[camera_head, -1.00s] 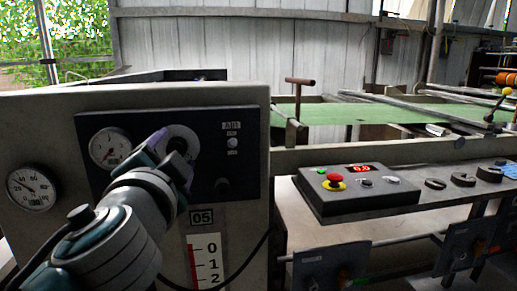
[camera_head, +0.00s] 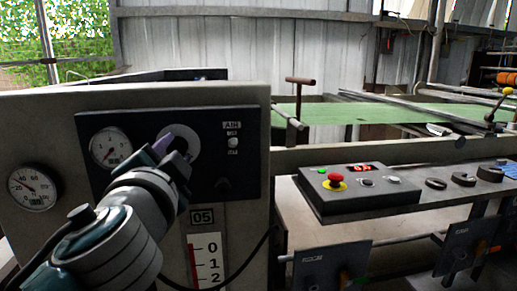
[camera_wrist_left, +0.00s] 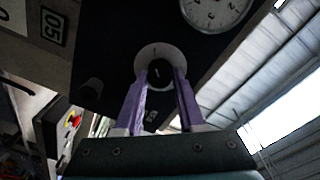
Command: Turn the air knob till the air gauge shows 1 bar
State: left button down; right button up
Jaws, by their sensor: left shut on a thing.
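The air knob is a dark round knob (camera_wrist_left: 160,75) on a pale round dial plate (camera_head: 187,139), set in a dark panel (camera_head: 228,183). My left gripper (camera_head: 166,143) reaches the panel from the front. In the left wrist view its two purple fingers (camera_wrist_left: 161,84) are shut on the air knob, one on each side. The air gauge (camera_head: 109,147) is a white round dial just left of the knob; it also shows in the left wrist view (camera_wrist_left: 214,10). Its needle points to the lower left; the exact reading is too small to tell. My right gripper is not in view.
A second gauge (camera_head: 33,188) sits at the far left of the cabinet. A toggle switch (camera_head: 233,142) marked AIR is right of the knob. A control box with a red button (camera_head: 336,179) and a green belt (camera_head: 350,112) lie to the right.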

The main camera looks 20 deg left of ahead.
pick_arm(q)
jog(key=shift+m, duration=0.3)
jog(key=shift+m+g+p, duration=0.5)
jog(key=shift+m+p, duration=2.5)
jog(key=shift+m, duration=3)
jog(key=c, duration=0.5)
grip_release()
jog(key=shift+d, duration=0.1)
